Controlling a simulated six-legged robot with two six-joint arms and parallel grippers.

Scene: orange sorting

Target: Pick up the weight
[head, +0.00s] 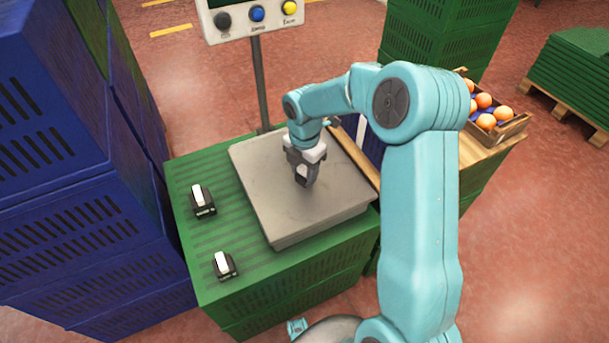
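Two small black weights with white tops stand on the green crate top left of the scale: a farther one (203,201) and a nearer one (224,265). They are apart from each other, and no gripper touches them. My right gripper (306,178) points down over the grey scale plate (270,205), to the right of both weights. Its dark fingers look close together; I cannot tell whether they are open or shut, or whether they touch the plate. My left gripper is not in view.
The scale's display with coloured buttons (257,14) stands on a post behind the plate. Blue crates (80,200) are stacked tall at left. A wooden crate of oranges (513,127) sits at right. Most of the plate is bare.

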